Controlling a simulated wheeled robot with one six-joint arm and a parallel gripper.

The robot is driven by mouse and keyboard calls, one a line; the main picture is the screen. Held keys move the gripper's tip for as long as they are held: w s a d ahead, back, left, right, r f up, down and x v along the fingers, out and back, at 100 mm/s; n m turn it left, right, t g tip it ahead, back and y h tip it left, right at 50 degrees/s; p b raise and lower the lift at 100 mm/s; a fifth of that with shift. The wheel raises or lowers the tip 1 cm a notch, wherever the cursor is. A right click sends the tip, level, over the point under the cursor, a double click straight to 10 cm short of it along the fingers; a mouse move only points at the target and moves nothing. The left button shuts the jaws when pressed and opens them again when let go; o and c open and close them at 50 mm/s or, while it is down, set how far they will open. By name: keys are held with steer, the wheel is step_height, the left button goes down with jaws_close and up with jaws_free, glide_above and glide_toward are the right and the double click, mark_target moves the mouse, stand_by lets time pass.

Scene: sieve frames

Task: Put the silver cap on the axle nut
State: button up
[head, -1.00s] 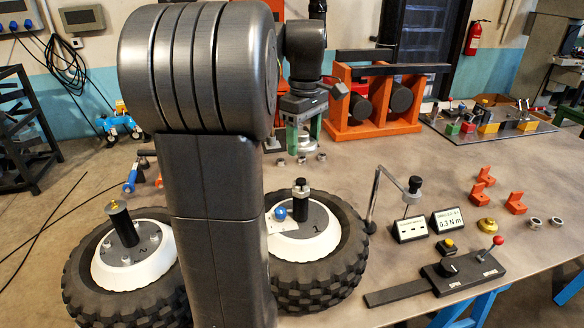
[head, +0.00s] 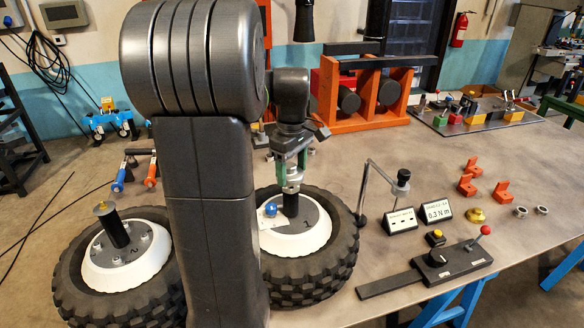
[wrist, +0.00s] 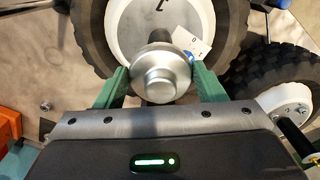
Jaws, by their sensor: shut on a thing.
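My gripper (head: 291,172) has its green fingers shut on the silver cap (wrist: 160,76), a stepped round metal piece. The cap also shows in the head view (head: 291,187), right over the black axle (head: 290,204) of wheel 1 (head: 335,262). In the wrist view the cap sits between both fingers, in line with the dark axle (wrist: 159,37) behind it. The axle nut is hidden by the cap and fingers. I cannot tell whether the cap touches it.
Wheel 2 (head: 75,290) stands left, with a brass-coloured piece (head: 103,208) on its axle. A blue ball (head: 271,209) is beside axle 1. A bent metal stand (head: 366,190), two small displays and a lever box (head: 450,262) are to the right. My arm hides part of the bench.

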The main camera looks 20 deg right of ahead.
mark_target(292, 166)
steer(key=shift+f+b, duration=0.3)
steer(key=shift+f, duration=0.25)
steer(key=o, duration=1)
step_height(292, 166, up, 13)
